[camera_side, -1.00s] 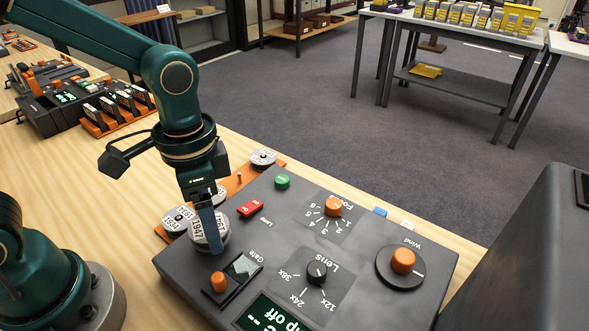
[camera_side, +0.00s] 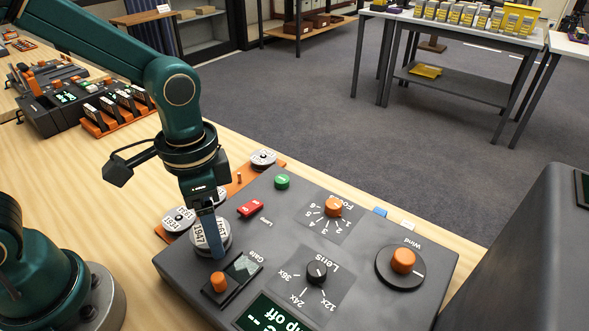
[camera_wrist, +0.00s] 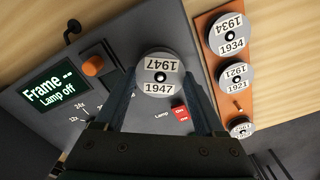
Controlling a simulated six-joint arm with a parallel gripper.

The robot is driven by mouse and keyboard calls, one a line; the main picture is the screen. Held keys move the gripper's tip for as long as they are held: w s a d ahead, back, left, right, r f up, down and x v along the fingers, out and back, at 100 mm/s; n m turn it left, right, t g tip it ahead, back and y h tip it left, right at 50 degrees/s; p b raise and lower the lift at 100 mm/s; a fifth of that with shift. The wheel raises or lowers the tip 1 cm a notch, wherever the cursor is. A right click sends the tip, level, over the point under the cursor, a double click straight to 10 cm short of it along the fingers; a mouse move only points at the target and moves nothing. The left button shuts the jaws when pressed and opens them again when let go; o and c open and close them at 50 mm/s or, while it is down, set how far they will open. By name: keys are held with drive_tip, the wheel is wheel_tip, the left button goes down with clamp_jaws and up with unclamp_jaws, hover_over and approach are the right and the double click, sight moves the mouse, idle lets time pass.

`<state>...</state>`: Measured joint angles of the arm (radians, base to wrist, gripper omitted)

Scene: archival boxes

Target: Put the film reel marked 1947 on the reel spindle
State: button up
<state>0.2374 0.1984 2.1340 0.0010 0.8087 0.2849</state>
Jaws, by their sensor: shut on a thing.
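The film reel marked 1947 (camera_side: 199,238) is a pale grey disc with white labels, over the near left corner of the dark console (camera_side: 330,215). My gripper (camera_side: 212,240) points down at it. In the wrist view the reel (camera_wrist: 159,75) lies between the two fingers, and my gripper (camera_wrist: 163,92) is shut on it. The reel looks level and very close to the console top. The reel spindle is hidden under the reel, so I cannot tell whether the reel sits fully down on it.
The orange rack (camera_wrist: 207,40) beside the console holds reels marked 1934 (camera_wrist: 231,35) and 1921 (camera_wrist: 234,77) and another reel (camera_wrist: 242,128); one peg (camera_wrist: 237,103) is bare. An orange knob (camera_side: 218,281) stands close to the held reel. A red switch (camera_side: 250,208) is nearby.

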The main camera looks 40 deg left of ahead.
drive_tip(key=o, duration=1.4)
drive_tip(key=shift+c, duration=0.2)
drive_tip(key=shift+r, duration=3.55)
drive_tip(key=s+a+r+n+t, duration=0.2)
drive_tip(key=s+a+n+t, duration=0.3)
drive_tip(key=n, duration=0.1)
drive_tip(key=shift+r+t, duration=0.2)
drive_tip(key=shift+t, duration=0.1)
